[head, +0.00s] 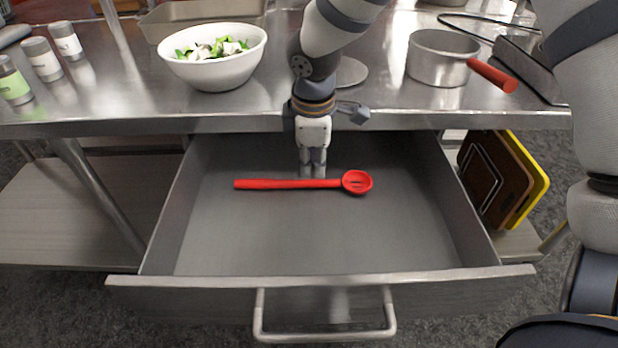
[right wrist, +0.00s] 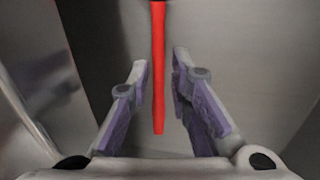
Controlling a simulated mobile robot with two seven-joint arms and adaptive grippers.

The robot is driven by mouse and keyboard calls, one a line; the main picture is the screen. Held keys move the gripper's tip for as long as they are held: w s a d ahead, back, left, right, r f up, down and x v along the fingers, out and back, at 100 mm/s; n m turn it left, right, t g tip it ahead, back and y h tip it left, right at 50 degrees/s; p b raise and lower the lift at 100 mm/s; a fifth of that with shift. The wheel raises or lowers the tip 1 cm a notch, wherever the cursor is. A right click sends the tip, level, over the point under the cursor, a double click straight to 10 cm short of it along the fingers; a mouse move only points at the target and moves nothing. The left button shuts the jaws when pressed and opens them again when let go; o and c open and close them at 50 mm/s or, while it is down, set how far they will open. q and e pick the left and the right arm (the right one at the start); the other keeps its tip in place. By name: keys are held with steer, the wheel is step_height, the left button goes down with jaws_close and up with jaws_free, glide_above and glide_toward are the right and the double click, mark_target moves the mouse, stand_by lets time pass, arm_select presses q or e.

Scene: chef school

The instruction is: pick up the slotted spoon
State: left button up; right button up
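The red slotted spoon (head: 290,184) lies flat across the open drawer (head: 330,235), its handle to the left and its slotted bowl to the right. My right gripper (head: 312,172) points down over the drawer, at the spoon's handle just left of the bowl. In the right wrist view its two fingers (right wrist: 158,85) are apart, with the red handle (right wrist: 158,70) showing in the gap between them. I cannot tell whether the fingertips reach down around the handle. The spoon's bowl is out of the wrist view. My left gripper is not in view.
The counter's front edge (head: 230,125) runs just behind the drawer. On the counter are a white bowl of salad (head: 213,72), a saucepan with a red handle (head: 440,62) and several jars (head: 42,60). Cutting boards (head: 500,180) stand right of the drawer. The drawer is otherwise empty.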

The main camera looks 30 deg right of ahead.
mark_target(310, 182)
steer(key=shift+w+d+f, duration=0.1)
steer(key=shift+w+f, duration=0.05)
steer(key=shift+f, duration=0.4)
steer(key=shift+w+f, duration=0.15)
steer(key=shift+f, duration=0.35)
steer(key=f, duration=0.3)
steer(key=f+b, duration=0.1)
steer(key=shift+w+d+f, duration=0.1)
steer(key=shift+w+f, duration=0.05)
steer(key=shift+w, duration=0.15)
steer(key=shift+w+f, duration=0.15)
steer(key=shift+f, duration=0.05)
steer(key=shift+r, duration=0.15)
jaws_close()
steer(key=shift+r, duration=0.1)
